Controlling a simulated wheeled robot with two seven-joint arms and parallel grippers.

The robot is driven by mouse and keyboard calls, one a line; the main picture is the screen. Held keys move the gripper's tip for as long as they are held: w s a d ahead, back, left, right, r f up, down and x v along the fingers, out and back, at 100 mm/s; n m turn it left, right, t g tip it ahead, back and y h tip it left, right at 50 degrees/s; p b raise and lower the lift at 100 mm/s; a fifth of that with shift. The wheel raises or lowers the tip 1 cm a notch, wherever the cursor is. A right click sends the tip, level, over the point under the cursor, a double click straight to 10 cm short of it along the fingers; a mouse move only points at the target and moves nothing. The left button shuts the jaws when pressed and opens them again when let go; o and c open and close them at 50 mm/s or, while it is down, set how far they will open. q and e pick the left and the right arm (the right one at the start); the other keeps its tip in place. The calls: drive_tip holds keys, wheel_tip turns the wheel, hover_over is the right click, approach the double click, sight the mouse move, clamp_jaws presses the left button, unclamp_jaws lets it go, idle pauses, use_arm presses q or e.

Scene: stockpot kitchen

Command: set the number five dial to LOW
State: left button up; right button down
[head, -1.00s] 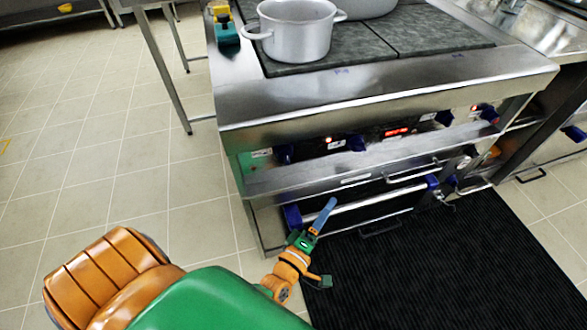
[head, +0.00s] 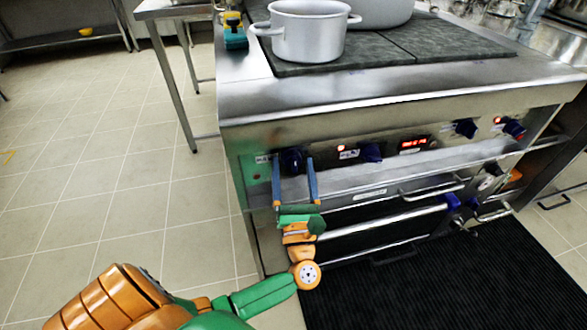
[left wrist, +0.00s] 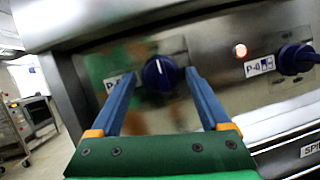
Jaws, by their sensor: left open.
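A dark blue dial (head: 292,163) sits at the left end of the stove's front panel. It also shows in the left wrist view (left wrist: 160,73), with a small pale mark near its upper middle. Its label beside it is partly hidden by a finger, so I cannot read its number or setting. My left gripper (head: 293,172) is open, its two blue fingers on either side of this dial, the tips close to the panel. I cannot tell whether they touch the dial. My right gripper is not in view.
Another blue dial (head: 371,152) with a lit red lamp is to the right, with further dials past a red display (head: 413,143). An oven handle bar (head: 385,217) runs below. A pot (head: 305,32) stands on the stove top. Tiled floor is clear at left.

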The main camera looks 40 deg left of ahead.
use_arm(q)
clamp_jaws()
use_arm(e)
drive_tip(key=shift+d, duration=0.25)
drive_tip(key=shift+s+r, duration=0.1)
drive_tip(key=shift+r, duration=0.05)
